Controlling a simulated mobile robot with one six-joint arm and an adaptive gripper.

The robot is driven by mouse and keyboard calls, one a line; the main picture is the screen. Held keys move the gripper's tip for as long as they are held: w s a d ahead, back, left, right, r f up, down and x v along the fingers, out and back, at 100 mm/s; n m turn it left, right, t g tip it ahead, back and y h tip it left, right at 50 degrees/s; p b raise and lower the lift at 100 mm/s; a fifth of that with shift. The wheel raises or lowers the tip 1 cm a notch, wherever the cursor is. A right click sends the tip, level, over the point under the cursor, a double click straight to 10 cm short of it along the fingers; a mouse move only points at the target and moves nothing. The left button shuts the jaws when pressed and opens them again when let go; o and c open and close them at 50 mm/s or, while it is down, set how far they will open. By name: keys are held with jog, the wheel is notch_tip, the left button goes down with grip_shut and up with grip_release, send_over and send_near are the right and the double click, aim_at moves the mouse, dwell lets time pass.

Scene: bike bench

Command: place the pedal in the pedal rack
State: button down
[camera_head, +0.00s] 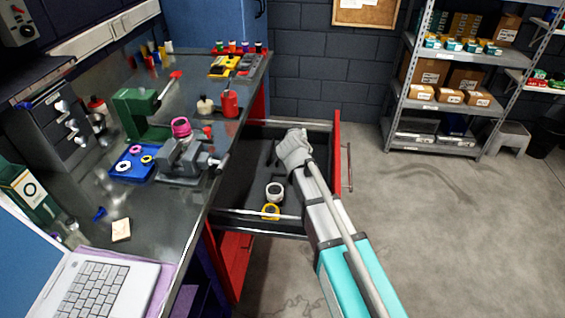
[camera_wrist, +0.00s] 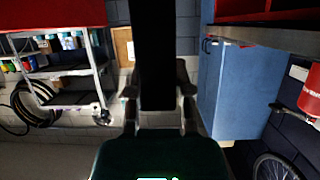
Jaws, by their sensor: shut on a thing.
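My gripper (camera_head: 284,152) is over the open drawer (camera_head: 240,180), at the end of my arm, which crosses the drawer's right side. In the wrist view my gripper (camera_wrist: 158,98) is shut on a long dark block (camera_wrist: 158,50), which I take to be the pedal. The block stands between the two fingers and fills the upper middle of the view. In the head view the held piece is small and dark against the drawer, so its outline is unclear. I cannot make out a pedal rack for certain in either view.
A white roll (camera_head: 274,192) and a yellow roll (camera_head: 270,211) lie in the drawer's front. The bench holds a grey vise (camera_head: 185,162), a blue tray (camera_head: 122,174), a green tool (camera_head: 140,112) and a red bottle (camera_head: 230,103). Open floor (camera_head: 440,230) lies to the right.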

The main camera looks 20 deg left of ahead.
jog(key=shift+f, duration=0.25)
jog(key=w+a+f+b, duration=0.8)
jog(key=w+f+b, duration=0.1)
jog(key=w, duration=0.1)
jog(key=shift+a, duration=0.3)
dwell(0.4)
jog(key=shift+f, duration=0.1)
jog(key=shift+w+a+f+b, duration=0.3)
jog(key=shift+f+b, duration=0.2)
jog(key=shift+b, duration=0.15)
notch_tip(320, 180, down, 3)
jog(key=b, duration=0.3)
jog(key=shift+r, duration=0.1)
jog(key=c, duration=0.8)
grip_release()
